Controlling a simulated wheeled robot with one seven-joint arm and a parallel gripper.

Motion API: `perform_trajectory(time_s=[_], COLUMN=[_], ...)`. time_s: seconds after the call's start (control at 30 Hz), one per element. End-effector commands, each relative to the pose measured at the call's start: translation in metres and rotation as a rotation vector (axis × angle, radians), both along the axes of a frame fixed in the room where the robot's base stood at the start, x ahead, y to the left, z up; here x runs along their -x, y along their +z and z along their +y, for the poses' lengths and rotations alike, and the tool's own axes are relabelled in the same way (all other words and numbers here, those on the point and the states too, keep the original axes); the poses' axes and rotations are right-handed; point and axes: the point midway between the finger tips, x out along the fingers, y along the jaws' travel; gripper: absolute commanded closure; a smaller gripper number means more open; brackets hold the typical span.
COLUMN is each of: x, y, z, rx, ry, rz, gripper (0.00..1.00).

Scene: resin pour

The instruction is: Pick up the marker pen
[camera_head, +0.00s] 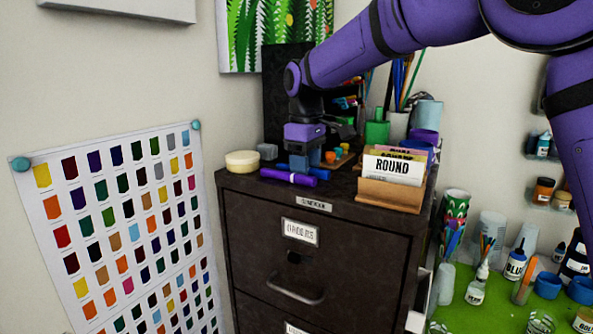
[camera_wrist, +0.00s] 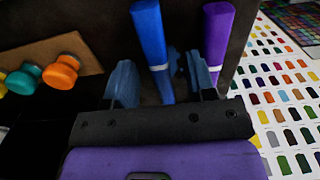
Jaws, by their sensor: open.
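Two marker pens lie side by side on top of the dark cabinet: a purple marker (camera_head: 287,177) near the front edge and a blue marker (camera_head: 320,173) just behind it, partly hidden by my gripper. My gripper (camera_head: 306,168) is open and points down over them. In the wrist view, the blue marker (camera_wrist: 150,35) runs into the gap between the fingers of my gripper (camera_wrist: 162,78). The purple marker (camera_wrist: 217,38) lies to the right, partly behind the right finger. I cannot tell whether the fingers touch either pen.
A wooden strip with coloured knobs (camera_wrist: 60,72) lies left of the pens. On the cabinet (camera_head: 330,222), a card holder (camera_head: 388,195) stands right of my gripper, and a round cream tub (camera_head: 242,161) stands left. Brush cups stand behind. A colour chart (camera_head: 120,225) hangs on the left wall.

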Motion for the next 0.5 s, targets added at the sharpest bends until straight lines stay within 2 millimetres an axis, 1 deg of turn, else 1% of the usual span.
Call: perform_trajectory(time_s=[0.27,0.3,0.37,0.4,0.47,0.5], x=[-0.0001,-0.0001,-0.0001,-0.0002,-0.0002,-0.0002], y=[-0.0025,-0.0024,-0.0024,-0.0024,-0.0023,-0.0023], z=[0.0,0.0,0.0,-0.0001,-0.0001,-0.0001], rx=[0.0,0.0,0.0,0.0,0.0,0.0], ry=[0.0,0.0,0.0,0.0,0.0,0.0], rz=[-0.001,-0.001,-0.001,-0.001,-0.001,-0.001], gripper=[0.49,0.59,0.72,0.82,0.95,1.0])
